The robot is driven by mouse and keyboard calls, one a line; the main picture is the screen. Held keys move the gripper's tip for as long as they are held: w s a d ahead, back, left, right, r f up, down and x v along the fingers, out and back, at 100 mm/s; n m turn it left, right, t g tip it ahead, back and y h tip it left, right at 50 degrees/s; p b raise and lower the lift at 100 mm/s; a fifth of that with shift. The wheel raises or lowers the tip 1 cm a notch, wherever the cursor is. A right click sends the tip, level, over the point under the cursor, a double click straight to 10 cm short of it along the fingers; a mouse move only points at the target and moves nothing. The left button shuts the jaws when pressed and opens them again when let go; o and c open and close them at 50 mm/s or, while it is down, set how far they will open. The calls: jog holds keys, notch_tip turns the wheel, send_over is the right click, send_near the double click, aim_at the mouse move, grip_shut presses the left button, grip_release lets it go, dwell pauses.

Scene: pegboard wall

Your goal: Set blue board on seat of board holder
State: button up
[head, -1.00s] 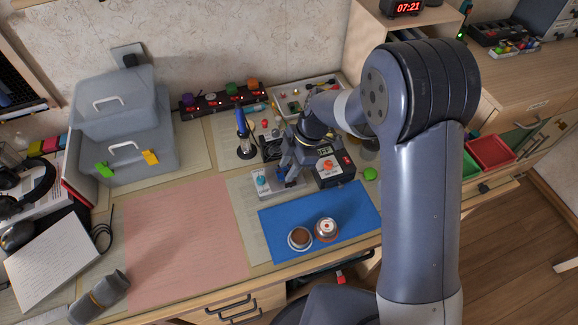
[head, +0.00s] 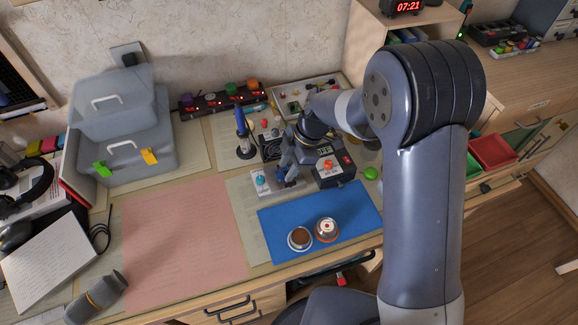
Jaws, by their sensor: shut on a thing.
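My gripper (head: 290,175) points down at the middle back of the desk, shut on a small dark blue piece, apparently the blue board (head: 281,174). Most of the board is hidden by the fingers. A light grey block with a cyan knob, apparently the board holder (head: 262,186), stands just left of and below the fingers. The board is at or just above its right part. I cannot tell whether it touches the seat.
A dark meter with a display (head: 333,171) stands close right of my gripper. A soldering iron in its stand (head: 244,134) is behind left. A blue mat (head: 350,212) with two small round tins lies in front. The pink mat (head: 185,240) is clear.

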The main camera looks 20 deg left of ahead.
jog(key=shift+s+d+f, duration=0.15)
jog(key=shift+f, duration=0.25)
jog(key=shift+s+d+f, duration=0.1)
jog(key=shift+f, duration=0.25)
jog(key=o, duration=0.9)
jog(key=shift+r, duration=0.1)
jog(key=shift+o, duration=0.7)
jog(key=shift+w+a+r+p, duration=0.15)
jog(key=shift+r+p, duration=0.2)
jog(key=shift+r, duration=0.45)
jog(key=shift+w+a+r+p, duration=0.15)
jog(key=shift+r+p, duration=0.2)
jog(key=shift+r, duration=0.45)
jog(key=shift+r+p, duration=0.7)
jog(key=shift+r, duration=0.85)
jog(key=shift+f, duration=0.1)
jog(key=shift+d+f+b, duration=0.1)
jog(key=shift+f+b, duration=1.1)
jog(key=shift+f, duration=1.3)
jog(key=shift+s, duration=0.1)
